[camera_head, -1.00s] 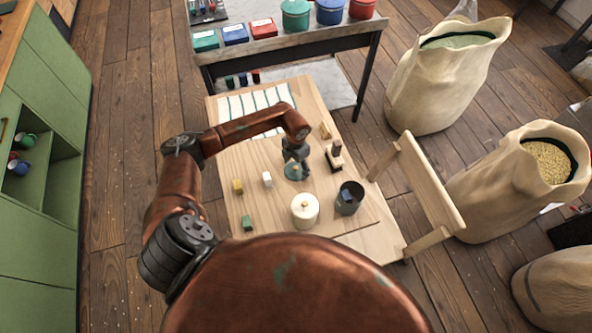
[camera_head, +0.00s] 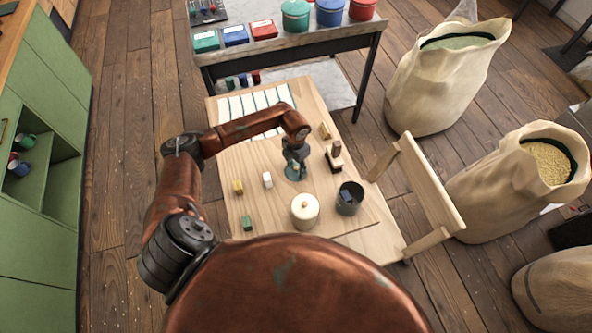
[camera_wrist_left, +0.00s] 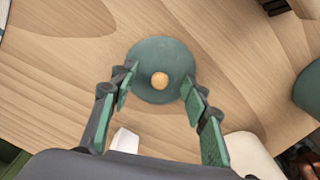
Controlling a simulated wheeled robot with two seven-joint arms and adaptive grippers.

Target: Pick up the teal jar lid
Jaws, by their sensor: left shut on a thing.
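The teal jar lid (camera_head: 291,175) is a round disc with a small orange-tan knob, near the middle of the wooden table. It shows whole in the left wrist view (camera_wrist_left: 152,48), lying between the two fingers. My left gripper (camera_head: 297,168) is over the lid, its fingers pointing down. In the left wrist view my left gripper (camera_wrist_left: 158,86) is shut on the lid, with one finger at each side of it. Whether the lid is clear of the table top I cannot tell. My right gripper is not in view.
On the table (camera_head: 235,160), a cream lidded jar (camera_head: 304,212) and a dark canister (camera_head: 349,199) stand in front of the lid. Small yellow (camera_head: 238,187), white (camera_head: 267,180) and green (camera_head: 247,222) blocks lie left. A wooden chair (camera_head: 432,195) stands right.

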